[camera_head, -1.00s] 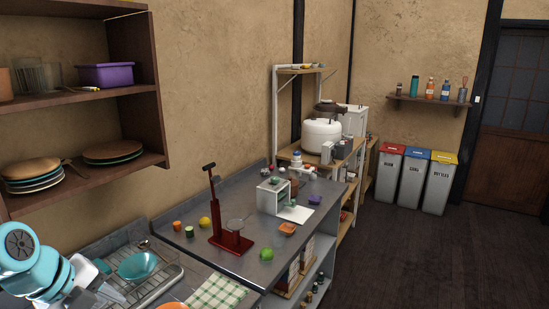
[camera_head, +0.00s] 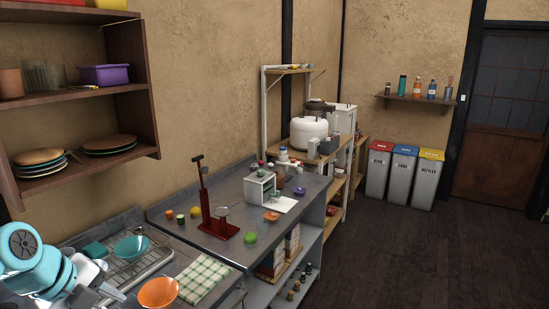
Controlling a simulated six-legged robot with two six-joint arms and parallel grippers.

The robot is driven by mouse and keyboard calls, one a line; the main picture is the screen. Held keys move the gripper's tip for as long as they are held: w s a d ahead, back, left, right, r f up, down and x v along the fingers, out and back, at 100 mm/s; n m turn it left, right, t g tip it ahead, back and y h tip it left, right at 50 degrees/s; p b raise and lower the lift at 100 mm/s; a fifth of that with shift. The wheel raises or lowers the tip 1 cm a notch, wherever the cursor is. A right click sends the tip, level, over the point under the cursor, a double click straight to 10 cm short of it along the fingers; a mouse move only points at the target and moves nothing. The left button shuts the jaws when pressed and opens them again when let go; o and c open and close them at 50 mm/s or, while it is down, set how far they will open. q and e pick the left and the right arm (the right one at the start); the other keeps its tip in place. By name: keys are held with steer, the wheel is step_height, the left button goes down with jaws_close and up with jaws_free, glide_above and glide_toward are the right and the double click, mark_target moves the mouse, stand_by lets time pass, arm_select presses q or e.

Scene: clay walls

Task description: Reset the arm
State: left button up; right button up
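My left arm, teal and white, comes in at the lower left. Its gripper (camera_head: 108,292) is pale grey and sits low over the dish rack at the counter's near end. Its fingers are small and overlap the rack, so I cannot tell whether they are open or shut. I see nothing clearly held. My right arm and gripper are out of view.
Close by are a wire dish rack (camera_head: 165,254), a teal bowl (camera_head: 132,248), an orange bowl (camera_head: 158,292) and a checked cloth (camera_head: 204,279). A red press (camera_head: 217,227) stands on the metal counter. A wooden shelf (camera_head: 130,165) overhangs the left. Dark floor (camera_head: 420,265) is clear at right.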

arm_select(q)
steer(key=s+d+f+n+g, duration=0.1)
steer(key=d+f+n, duration=0.3)
steer(key=f, duration=0.5)
steer(key=d+f+n+g, duration=0.1)
steer(key=d+f+n, duration=0.3)
steer(key=f, duration=0.6)
steer(key=s+d+f+n+g, duration=0.1)
steer(key=d+f+n, duration=0.3)
steer(key=f, duration=0.5)
steer(key=s+d+f+n, duration=0.3)
steer(key=s+f+n, duration=0.4)
steer(key=s, duration=0.1)
steer(key=s+d+f+n+g+h+b, duration=0.1)
steer(key=s+d+f+n, duration=0.3)
steer(key=s+f+n, duration=0.3)
steer(key=shift+s+g, duration=0.3)
steer(key=shift+s, duration=0.65)
steer(key=shift+f, duration=0.1)
